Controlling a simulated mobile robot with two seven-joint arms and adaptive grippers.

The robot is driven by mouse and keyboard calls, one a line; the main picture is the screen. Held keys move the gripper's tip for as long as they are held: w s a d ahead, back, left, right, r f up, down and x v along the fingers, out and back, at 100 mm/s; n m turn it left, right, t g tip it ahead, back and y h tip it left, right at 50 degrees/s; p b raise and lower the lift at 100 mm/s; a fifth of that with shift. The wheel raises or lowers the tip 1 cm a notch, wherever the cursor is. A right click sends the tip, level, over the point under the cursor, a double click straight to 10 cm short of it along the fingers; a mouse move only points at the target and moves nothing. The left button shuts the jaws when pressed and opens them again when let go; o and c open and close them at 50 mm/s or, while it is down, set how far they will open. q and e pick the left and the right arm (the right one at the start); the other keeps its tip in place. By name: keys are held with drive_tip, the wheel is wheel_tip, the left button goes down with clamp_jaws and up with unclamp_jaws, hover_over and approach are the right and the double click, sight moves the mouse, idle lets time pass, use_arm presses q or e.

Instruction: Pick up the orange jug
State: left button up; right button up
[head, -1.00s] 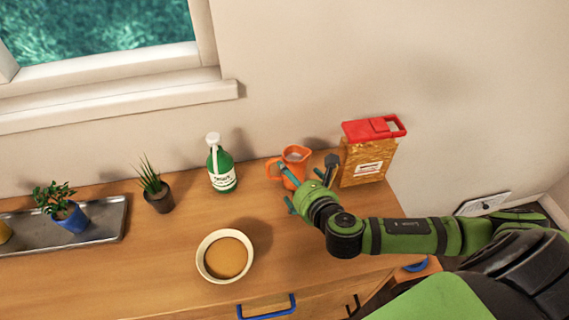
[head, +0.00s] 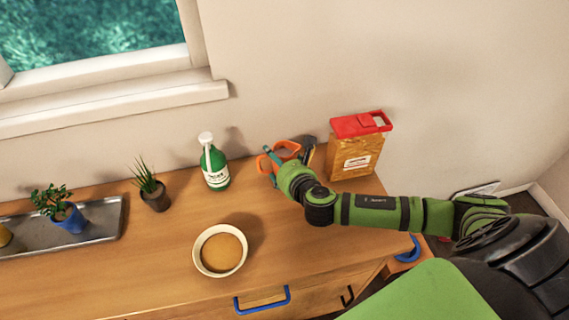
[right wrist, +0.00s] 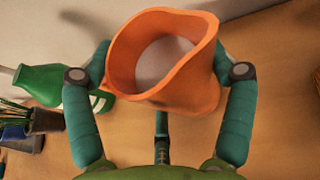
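The orange jug (head: 265,163) stands on the wooden counter near the wall, partly hidden by my right gripper in the head view. My right gripper (head: 289,156) is at the jug, with its fingers on either side of it. The fingers are spread wide; the right fingertip is at or very near the jug's wall. A firm grip is not evident. My left gripper is out of view.
A green bottle (head: 215,168) stands left of the jug, and a red-lidded box (head: 354,160) stands close on the right. A bowl (head: 198,252), a small plant (head: 152,190) and a metal tray (head: 100,236) are further left. The counter front is mostly clear.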

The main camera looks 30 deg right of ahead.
drive_tip(key=shift+s+f, duration=0.2)
drive_tip(key=shift+f, duration=0.1)
drive_tip(key=r, duration=1)
drive_tip(key=shift+w+r, duration=0.15)
drive_tip(key=shift+w, duration=0.05)
